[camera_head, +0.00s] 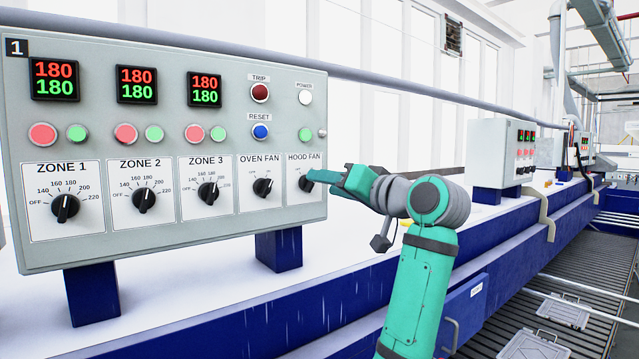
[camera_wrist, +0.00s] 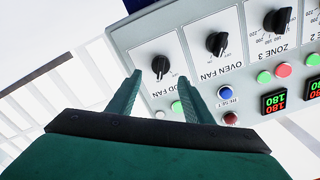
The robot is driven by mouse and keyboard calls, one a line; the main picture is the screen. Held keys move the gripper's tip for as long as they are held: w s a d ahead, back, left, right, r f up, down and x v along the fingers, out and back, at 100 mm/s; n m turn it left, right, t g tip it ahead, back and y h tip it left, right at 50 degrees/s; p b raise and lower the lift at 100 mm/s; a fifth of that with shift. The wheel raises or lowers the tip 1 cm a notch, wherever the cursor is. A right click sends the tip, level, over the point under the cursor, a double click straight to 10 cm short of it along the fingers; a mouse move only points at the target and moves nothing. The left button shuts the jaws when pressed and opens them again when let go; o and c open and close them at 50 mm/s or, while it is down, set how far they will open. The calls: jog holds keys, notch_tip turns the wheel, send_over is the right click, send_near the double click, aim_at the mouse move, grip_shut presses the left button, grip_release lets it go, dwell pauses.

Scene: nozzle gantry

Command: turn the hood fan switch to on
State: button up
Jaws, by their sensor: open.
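The hood fan switch is a black rotary knob (camera_head: 306,183) under the label HOOD FAN, at the lower right of the grey control panel (camera_head: 230,232). In the wrist view the hood fan knob (camera_wrist: 160,66) shows just beyond my fingertips. My gripper (camera_head: 312,176) reaches in from the right, its tips at or very near the knob. In the wrist view my gripper (camera_wrist: 162,76) is open, with two green fingers spread and nothing between them. The fingertips partly hide the knob and its dial in the head view, so its setting and any contact are unclear.
The oven fan knob (camera_head: 263,187) sits close on the left, with the zone 3 knob (camera_head: 208,193) beyond. Above are the blue reset button (camera_head: 260,131) and a green light (camera_head: 305,134). A long rail (camera_head: 400,92) runs behind the panel. A second panel (camera_head: 500,155) stands farther right.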

jog(key=v, duration=0.6)
jog(key=shift+s, duration=0.15)
jog(key=shift+d+f, duration=0.1)
